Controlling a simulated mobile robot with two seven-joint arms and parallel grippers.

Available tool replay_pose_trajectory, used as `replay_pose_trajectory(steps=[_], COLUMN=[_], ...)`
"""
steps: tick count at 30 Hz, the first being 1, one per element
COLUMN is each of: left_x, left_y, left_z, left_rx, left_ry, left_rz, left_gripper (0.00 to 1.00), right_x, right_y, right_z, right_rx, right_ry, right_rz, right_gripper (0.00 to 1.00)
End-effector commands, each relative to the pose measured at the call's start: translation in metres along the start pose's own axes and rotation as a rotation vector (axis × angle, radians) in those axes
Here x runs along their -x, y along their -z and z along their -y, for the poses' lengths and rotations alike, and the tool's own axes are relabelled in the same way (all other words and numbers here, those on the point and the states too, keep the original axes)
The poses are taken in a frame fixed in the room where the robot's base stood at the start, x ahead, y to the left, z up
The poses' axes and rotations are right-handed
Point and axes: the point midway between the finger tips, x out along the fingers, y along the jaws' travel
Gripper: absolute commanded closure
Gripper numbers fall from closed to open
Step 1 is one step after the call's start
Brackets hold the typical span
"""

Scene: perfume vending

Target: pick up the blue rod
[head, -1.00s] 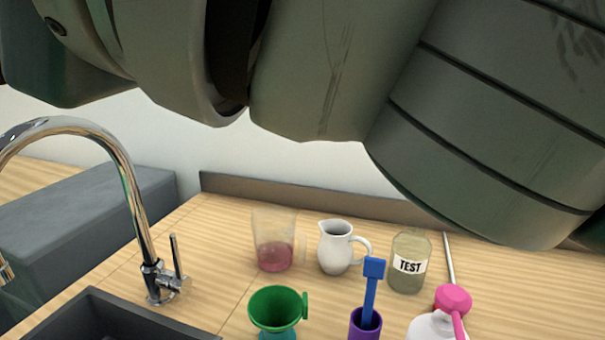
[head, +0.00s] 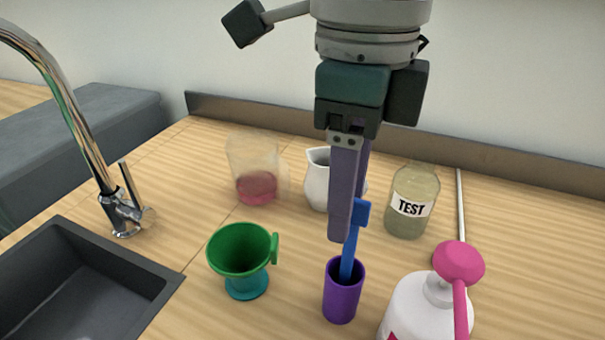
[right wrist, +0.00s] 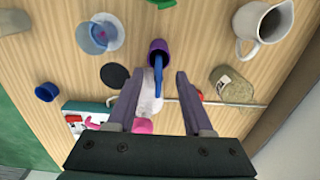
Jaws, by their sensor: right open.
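The blue rod (head: 349,250) stands slightly tilted in a purple cup (head: 342,295) on the wooden counter. Its square blue head sticks up above the cup, and its lower end is hidden inside. My right gripper (head: 346,235) points down from above, with its fingers at the rod's head in the head view. In the right wrist view the blue rod (right wrist: 158,75) shows beyond and between the open fingertips (right wrist: 158,82), leaning out of the purple cup (right wrist: 159,48). Contact cannot be told. My left gripper is not in view.
A green funnel-like cup (head: 240,250) stands left of the purple cup. A white pitcher (head: 317,185) is behind the fingers, a TEST bottle (head: 412,205) to the right. A white bottle with a pink pump (head: 425,310) is at front right. The sink (head: 90,275) is left.

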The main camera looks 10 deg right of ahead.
Motion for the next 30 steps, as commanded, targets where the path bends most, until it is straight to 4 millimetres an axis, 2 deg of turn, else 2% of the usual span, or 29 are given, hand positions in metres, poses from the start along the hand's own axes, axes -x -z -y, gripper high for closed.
replay_pose_trajectory(steps=[8,12,20,30], left_x=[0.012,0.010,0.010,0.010], left_y=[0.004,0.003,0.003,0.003], left_z=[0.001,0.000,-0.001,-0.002], left_rx=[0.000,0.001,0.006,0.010], left_ry=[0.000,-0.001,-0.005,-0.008], left_rz=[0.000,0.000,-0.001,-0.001], left_gripper=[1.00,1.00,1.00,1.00], right_x=[-0.035,-0.052,-0.055,-0.055], right_y=[0.010,0.009,0.009,0.008], right_z=[-0.003,-0.002,-0.002,-0.002], right_rx=[0.001,0.001,0.000,0.000], right_ry=[-0.003,-0.002,-0.001,-0.001], right_rz=[-0.003,0.001,0.001,0.002], right_gripper=[0.49,0.49,0.49,0.87])
